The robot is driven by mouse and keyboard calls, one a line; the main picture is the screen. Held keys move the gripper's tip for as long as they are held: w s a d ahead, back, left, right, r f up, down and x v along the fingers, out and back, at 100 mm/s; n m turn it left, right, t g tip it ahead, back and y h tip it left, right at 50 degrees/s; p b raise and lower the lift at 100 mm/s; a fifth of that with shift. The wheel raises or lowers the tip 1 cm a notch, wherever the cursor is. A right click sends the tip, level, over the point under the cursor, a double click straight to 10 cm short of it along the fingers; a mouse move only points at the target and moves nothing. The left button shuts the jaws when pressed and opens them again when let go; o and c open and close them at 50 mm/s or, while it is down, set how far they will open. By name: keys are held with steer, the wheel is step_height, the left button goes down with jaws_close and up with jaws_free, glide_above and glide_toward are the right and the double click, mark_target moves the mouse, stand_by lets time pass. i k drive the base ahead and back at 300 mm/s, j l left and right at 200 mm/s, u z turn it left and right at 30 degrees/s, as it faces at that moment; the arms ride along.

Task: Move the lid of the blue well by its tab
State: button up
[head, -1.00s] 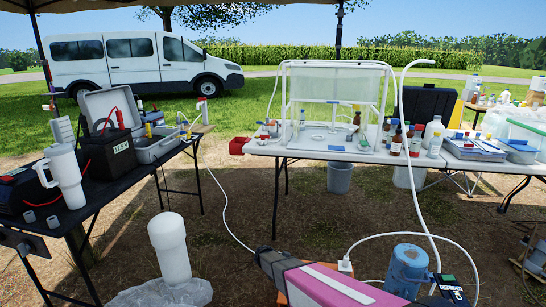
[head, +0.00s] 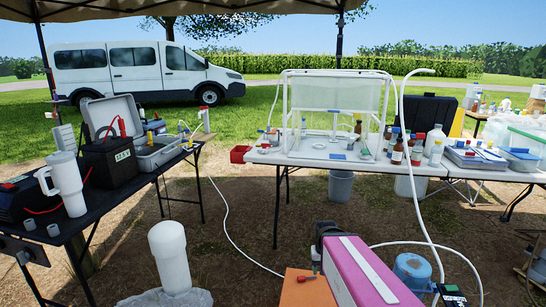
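A blue cylinder (head: 412,272), which looks like the blue well, stands at the bottom right of the head view. Its top faces up, and I cannot make out a separate lid or tab on it. My pink arm link (head: 368,272) with its dark grey end stands just left of it and may hide part of it. My gripper's fingers cannot be made out, so what they hold or touch is hidden.
An orange surface (head: 301,290) with a small red piece lies left of my arm. A white hose (head: 418,190) arches up by the blue cylinder. A white capped post (head: 170,257) stands front left. Tables stand left and behind, with open ground between.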

mark_target(414, 271)
steer(key=k+j+z, duration=0.2)
steer(key=j, duration=0.15)
steer(key=k+j+z, duration=0.15)
steer(key=j, duration=0.2)
steer(key=k+j+z, duration=0.2)
steer(key=j, duration=0.1)
